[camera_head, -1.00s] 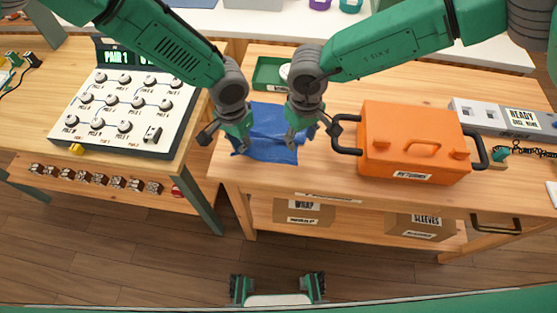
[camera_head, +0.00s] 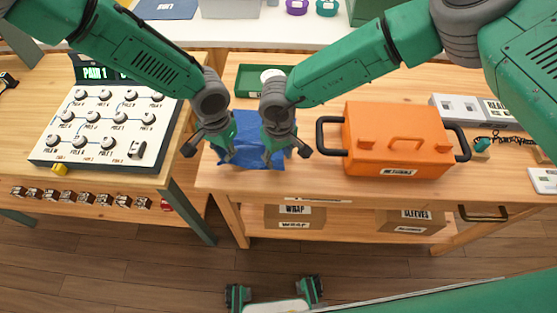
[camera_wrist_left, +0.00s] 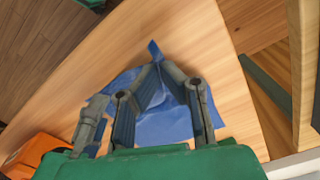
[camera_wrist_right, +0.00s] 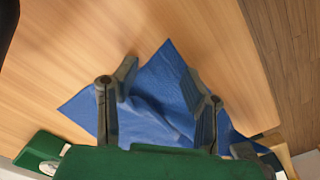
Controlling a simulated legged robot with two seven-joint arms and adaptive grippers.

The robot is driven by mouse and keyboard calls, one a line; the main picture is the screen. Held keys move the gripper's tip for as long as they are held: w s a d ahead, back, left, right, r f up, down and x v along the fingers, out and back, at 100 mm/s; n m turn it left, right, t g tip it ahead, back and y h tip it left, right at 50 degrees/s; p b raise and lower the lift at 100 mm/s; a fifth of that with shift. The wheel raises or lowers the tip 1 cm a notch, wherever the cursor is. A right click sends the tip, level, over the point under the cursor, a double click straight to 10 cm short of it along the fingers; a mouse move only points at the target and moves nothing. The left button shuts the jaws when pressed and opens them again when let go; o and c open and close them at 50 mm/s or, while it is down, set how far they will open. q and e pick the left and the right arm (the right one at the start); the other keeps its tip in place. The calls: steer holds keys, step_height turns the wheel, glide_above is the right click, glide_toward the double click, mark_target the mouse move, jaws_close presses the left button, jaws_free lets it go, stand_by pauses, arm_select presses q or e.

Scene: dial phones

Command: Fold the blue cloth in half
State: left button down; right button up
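The blue cloth (camera_head: 247,122) lies wrinkled near the front left of the wooden table, partly hidden by my grippers. It also shows in the left wrist view (camera_wrist_left: 165,124) and right wrist view (camera_wrist_right: 155,85), with a corner pointing up between the fingers in each. My left gripper (camera_head: 228,152) is over the cloth's left front part. In the left wrist view its fingertips (camera_wrist_left: 157,65) come together with a cloth corner poking out between them. My right gripper (camera_head: 271,156) is over the right front part. In the right wrist view its fingertips (camera_wrist_right: 157,72) are apart, above the cloth.
An orange toolbox (camera_head: 395,130) with black handles stands just right of the cloth. A green tray (camera_head: 262,80) with a white round item sits behind it. A dial panel (camera_head: 105,125) is on the separate left table. The table's front edge is close to the cloth.

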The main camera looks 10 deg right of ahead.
steer(key=shift+f, duration=0.4)
jaws_close()
steer(key=shift+r, duration=0.1)
steer(key=shift+r, duration=2.45)
